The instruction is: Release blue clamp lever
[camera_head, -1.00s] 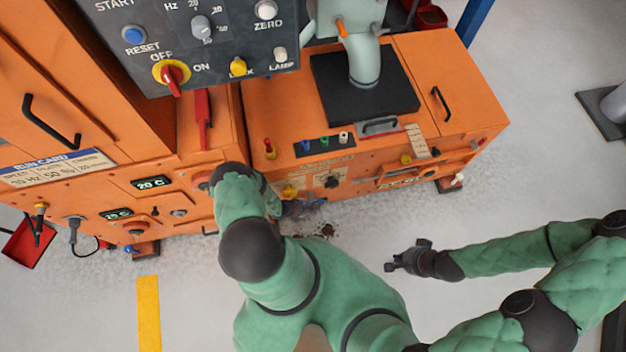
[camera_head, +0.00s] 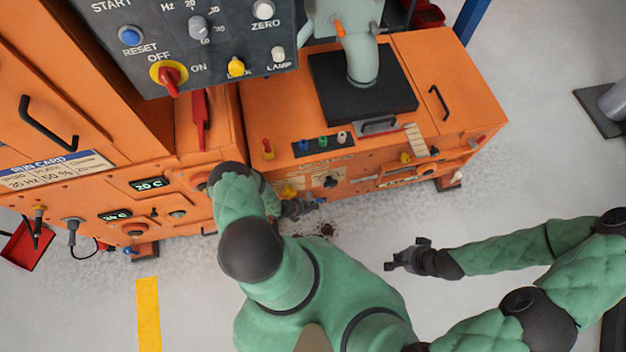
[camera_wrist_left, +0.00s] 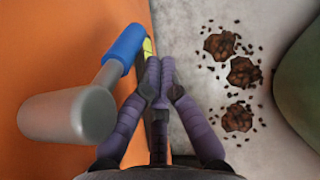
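The blue clamp lever shows large in the left wrist view, with a blue grip (camera_wrist_left: 122,45) on a grey metal shaft with a thick round end (camera_wrist_left: 70,115), against the orange machine side. In the head view only its small blue tip (camera_head: 320,200) shows, low on the cabinet's front. My left gripper (camera_wrist_left: 160,75) has its fingertips together, just right of the blue grip, with nothing visible between them. In the head view my left gripper (camera_head: 300,208) is partly hidden behind my arm. My right gripper (camera_head: 398,256) hangs over bare floor, its fingers apart and empty, away from the machine.
The orange cabinet (camera_head: 470,95) has knobs and switches on its front. A grey control panel (camera_head: 215,65) stands at the upper left. Brown debris (camera_wrist_left: 240,75) lies on the floor right of my left gripper. Floor around a yellow strip (camera_head: 148,310) is clear.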

